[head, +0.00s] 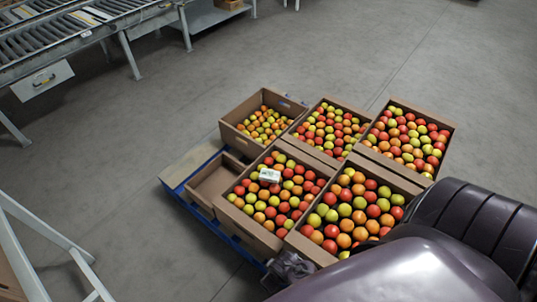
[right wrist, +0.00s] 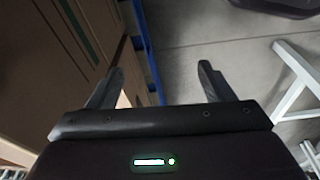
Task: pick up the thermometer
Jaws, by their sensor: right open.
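The thermometer appears to be the small white device (head: 270,175) lying on top of the tomatoes in the front-middle cardboard box (head: 247,225). My right arm comes in from the lower right in the head view. My right gripper (head: 288,270) is low beside the near side of the boxes, well apart from the device. In the right wrist view its two fingers (right wrist: 158,82) are spread with nothing between them. The device does not show in that view. My left gripper is not in view.
Several boxes of red, orange and yellow tomatoes stand on a blue-edged pallet (head: 177,175). An empty cardboard box (head: 212,182) sits left of the device's box. A roller conveyor (head: 70,45) is at upper left. A white metal frame (head: 45,235) stands at lower left. Grey floor is clear between.

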